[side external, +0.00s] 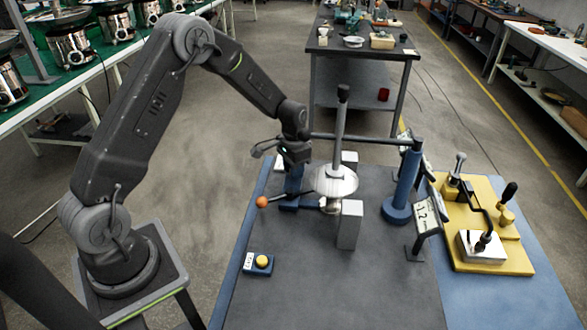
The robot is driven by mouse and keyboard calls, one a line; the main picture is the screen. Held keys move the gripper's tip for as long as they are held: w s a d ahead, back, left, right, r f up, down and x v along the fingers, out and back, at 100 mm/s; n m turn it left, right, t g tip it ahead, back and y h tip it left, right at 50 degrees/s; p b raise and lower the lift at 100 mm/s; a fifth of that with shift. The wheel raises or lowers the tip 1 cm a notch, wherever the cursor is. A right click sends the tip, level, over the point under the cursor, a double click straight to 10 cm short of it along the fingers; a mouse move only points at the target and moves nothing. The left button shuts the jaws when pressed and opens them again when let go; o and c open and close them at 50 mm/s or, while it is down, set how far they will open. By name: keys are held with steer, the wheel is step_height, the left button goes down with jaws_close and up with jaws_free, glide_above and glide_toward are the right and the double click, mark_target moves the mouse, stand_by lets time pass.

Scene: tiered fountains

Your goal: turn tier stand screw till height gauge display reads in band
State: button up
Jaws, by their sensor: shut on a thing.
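My gripper (293,160) points down at the left of the tier stand. It is shut on what appears to be the stand screw, a blue upright part (293,183) by the blue foot; the fingertips are hard to make out. An orange ball (262,202) sticks out to the left of this part. The tier stand carries a shiny round plate (336,184), with a tilted grey rod (341,130) topped in black rising behind it. The height gauge display (425,216) is a tilted white panel on a short post at right; its digits, perhaps starting 1.2, are too small to read surely.
A blue column (404,185) stands between plate and display. A yellow clamp board (480,230) lies at right, and a yellow button box (262,262) at front left. The front middle of the grey mat (330,290) is clear.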

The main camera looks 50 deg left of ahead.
steer(key=n, duration=1.3)
steer(key=shift+n, duration=0.4)
stand_by(0.3)
steer(key=o, duration=0.9)
